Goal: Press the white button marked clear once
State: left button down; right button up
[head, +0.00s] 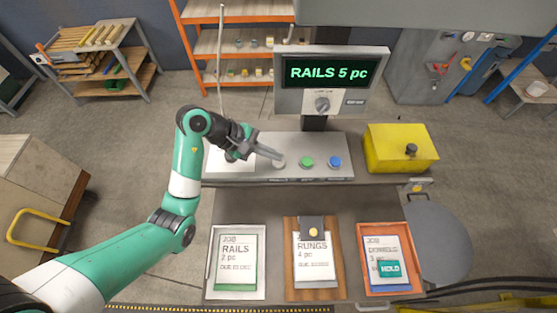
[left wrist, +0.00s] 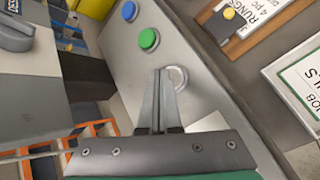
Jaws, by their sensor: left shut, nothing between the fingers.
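The white button (head: 279,163) is on the grey sloped panel (head: 330,175), leftmost of the row beside a green button (head: 306,162) and a blue button (head: 334,162). My left gripper (head: 276,155) is shut and empty, with its fingertips at the white button. In the left wrist view the white button (left wrist: 181,76) shows just beside the closed fingertips (left wrist: 161,72), partly hidden by them. I cannot tell whether they touch it. The label under it is too small to read. The screen (head: 327,72) reads "RAILS 5 pc". My right gripper is out of view.
Three job cards lie in front: rails (head: 236,255), rungs (head: 311,262), and a third in an orange tray (head: 390,284) with a "HOLD" tag. A knob (head: 322,103) sits under the screen.

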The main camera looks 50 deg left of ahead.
aim_at(274, 161)
pick_arm(q)
jog(key=shift+f+b, duration=0.3)
jog(key=shift+f, duration=0.1)
dwell(0.3)
jog(key=shift+r+p, duration=0.7)
jog(key=shift+r, duration=0.1)
notch_tip(274, 161, up, 5)
jog(key=p, duration=0.4)
jog(key=shift+r, duration=0.1)
dwell(0.6)
